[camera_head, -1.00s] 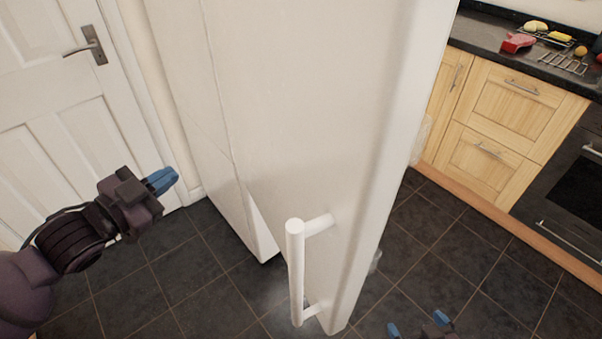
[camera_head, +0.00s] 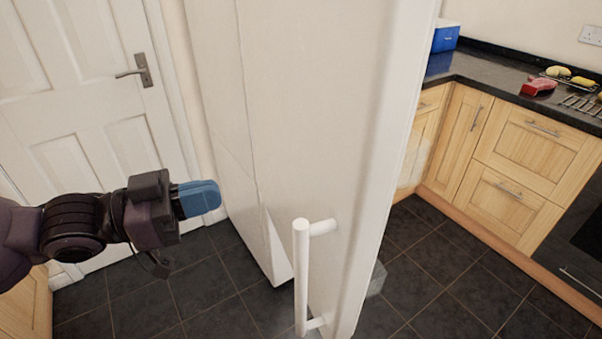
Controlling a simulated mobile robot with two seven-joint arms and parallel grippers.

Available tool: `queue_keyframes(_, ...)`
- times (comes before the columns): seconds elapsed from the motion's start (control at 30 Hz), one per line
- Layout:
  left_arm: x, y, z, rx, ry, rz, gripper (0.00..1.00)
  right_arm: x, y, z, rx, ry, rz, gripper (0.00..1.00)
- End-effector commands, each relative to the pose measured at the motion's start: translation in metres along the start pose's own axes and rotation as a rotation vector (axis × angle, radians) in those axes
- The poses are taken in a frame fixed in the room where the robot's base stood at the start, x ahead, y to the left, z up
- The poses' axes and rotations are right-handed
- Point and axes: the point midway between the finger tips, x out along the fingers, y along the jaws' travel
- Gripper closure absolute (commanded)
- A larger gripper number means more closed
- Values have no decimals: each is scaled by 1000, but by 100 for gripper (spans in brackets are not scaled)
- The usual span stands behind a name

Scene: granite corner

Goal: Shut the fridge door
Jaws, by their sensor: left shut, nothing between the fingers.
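The white fridge door (camera_head: 320,130) stands open in the middle of the view, its outer face and edge towards me. Its white vertical bar handle (camera_head: 302,275) is at the lower middle. Behind and to the left of the door is the fridge's white side (camera_head: 225,100). My left gripper (camera_head: 203,198) has blue fingers that are shut and empty. It is left of the handle, in front of the fridge side in the picture, and appears apart from the door. My right gripper is out of view.
A white room door (camera_head: 75,110) with a metal lever handle is at the left. Wooden cabinets (camera_head: 525,150) with a dark worktop stand at the right, bearing a blue box (camera_head: 446,38) and a red item (camera_head: 538,87).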

Motion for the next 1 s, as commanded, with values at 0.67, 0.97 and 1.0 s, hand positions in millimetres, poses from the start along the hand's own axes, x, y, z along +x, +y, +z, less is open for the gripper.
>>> queue_keyframes(0.67, 64, 1, -2, 4, 5, 2, 100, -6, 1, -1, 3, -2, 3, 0)
queue_keyframes(0.97, 96, 1, -2, 3, 3, 2, 100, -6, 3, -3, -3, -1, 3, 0)
queue_keyframes(1.0, 101, 1, -2, 3, 4, 2, 100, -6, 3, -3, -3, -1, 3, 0)
